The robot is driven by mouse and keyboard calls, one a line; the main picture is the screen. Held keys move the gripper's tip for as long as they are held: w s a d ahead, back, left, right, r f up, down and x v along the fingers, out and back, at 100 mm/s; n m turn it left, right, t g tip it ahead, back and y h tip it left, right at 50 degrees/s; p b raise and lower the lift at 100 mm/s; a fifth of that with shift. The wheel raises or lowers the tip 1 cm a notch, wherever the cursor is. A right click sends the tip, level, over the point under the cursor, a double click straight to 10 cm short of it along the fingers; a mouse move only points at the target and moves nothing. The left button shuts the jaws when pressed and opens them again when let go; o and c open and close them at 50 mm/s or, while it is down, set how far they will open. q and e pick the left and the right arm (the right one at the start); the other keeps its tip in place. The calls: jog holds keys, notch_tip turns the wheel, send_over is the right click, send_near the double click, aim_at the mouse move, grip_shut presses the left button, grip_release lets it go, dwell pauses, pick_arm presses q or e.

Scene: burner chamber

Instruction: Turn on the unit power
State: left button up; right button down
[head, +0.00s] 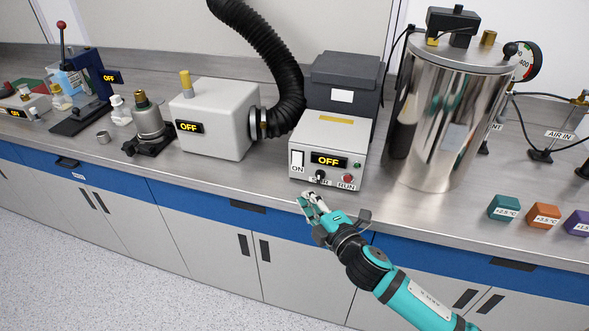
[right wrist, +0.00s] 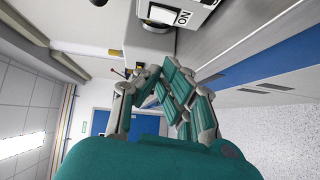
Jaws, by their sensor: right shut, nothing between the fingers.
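The white control unit (head: 325,142) stands on the steel counter with its front facing me. Its display (head: 328,160) reads OFF. A white rocker switch (head: 297,160) marked ON is at the left of the front. A black knob (head: 320,175) and a red RUN button (head: 347,179) sit below the display. My right gripper (head: 309,199) is shut and empty at the counter's front edge, below and in front of the panel, apart from it. In the right wrist view the fingers (right wrist: 160,80) are shut, and the white switch (right wrist: 162,12) shows at the top. My left gripper is not in view.
A grey box (head: 205,120) with a black hose (head: 275,60) stands left of the unit. A shiny metal vessel (head: 450,120) stands close on its right. Coloured blocks (head: 503,207) lie at the right. The counter strip before the unit is clear.

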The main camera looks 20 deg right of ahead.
aim_at(297, 159)
jog(key=p+x, duration=0.2)
jog(key=x, duration=0.8)
jog(key=shift+w+r, duration=0.1)
jog(key=shift+r, duration=0.1)
jog(key=shift+w+d+f, duration=0.2)
jog(key=shift+w+d, duration=0.55)
jog(key=shift+w, duration=0.15)
jog(key=shift+w+d+f, duration=0.15)
jog(key=shift+w+d, duration=0.3)
jog(key=shift+w, duration=0.05)
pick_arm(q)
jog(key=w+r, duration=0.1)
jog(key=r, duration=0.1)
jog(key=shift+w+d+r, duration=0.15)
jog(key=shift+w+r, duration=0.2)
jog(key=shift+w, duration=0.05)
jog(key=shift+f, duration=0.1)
